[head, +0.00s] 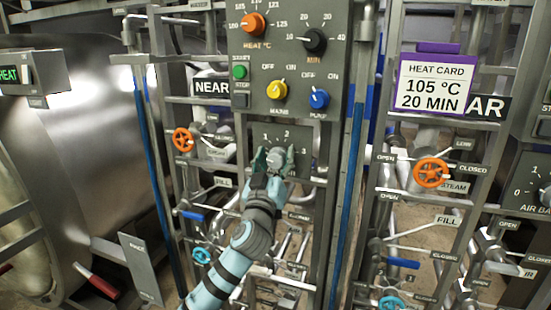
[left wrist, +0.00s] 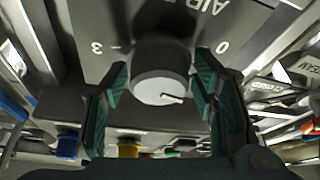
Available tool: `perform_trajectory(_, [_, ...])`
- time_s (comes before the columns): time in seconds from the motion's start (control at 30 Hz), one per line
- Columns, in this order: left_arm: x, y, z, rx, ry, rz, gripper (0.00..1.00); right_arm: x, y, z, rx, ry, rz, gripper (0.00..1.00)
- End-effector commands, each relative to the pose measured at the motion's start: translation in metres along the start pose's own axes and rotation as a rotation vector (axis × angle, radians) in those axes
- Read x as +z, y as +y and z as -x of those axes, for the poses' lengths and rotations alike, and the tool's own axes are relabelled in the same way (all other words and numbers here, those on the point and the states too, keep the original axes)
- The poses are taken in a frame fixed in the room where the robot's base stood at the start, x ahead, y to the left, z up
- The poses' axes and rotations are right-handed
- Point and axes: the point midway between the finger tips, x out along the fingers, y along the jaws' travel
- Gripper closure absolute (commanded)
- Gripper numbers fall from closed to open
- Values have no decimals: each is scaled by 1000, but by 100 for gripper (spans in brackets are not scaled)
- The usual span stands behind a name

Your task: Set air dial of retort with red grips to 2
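The air dial is a grey round knob (head: 275,159) on the lower dark plate of the NEAR panel, with 1 and 2 readable above it. In the left wrist view the knob (left wrist: 160,82) appears upside down, with 0 at right and 3 at left; its white mark points right, to the 0 side. My left gripper (head: 274,162) has a finger on each side of the knob, also in the left wrist view (left wrist: 160,88). I cannot tell whether both fingers touch it. A red grip (head: 104,287) shows on the retort at left. My right gripper is not in view.
Above are the orange heat knob (head: 253,24), black minutes knob (head: 314,41), yellow mains knob (head: 277,91) and blue pump knob (head: 319,98). Orange valve wheels (head: 183,139) and pipes flank the plate. A heat card (head: 433,84) hangs at right. Another air dial plate (head: 530,184) is at far right.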

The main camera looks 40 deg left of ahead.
Motion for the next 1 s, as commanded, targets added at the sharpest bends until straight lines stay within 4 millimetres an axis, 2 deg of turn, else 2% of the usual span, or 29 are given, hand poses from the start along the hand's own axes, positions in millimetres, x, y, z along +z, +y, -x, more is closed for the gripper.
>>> perform_trajectory(0.03, [0,0,0,0,0,0,61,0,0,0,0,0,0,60])
perform_trajectory(0.2, [0,0,0,0,0,0,88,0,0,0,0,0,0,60])
perform_trajectory(0.23, [0,0,0,0,0,0,90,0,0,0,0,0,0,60])
perform_trajectory(0.67, [1,0,0,32,-1,-84,90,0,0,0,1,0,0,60])
perform_trajectory(1.0, [0,1,0,133,-3,-325,90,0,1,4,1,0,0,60])
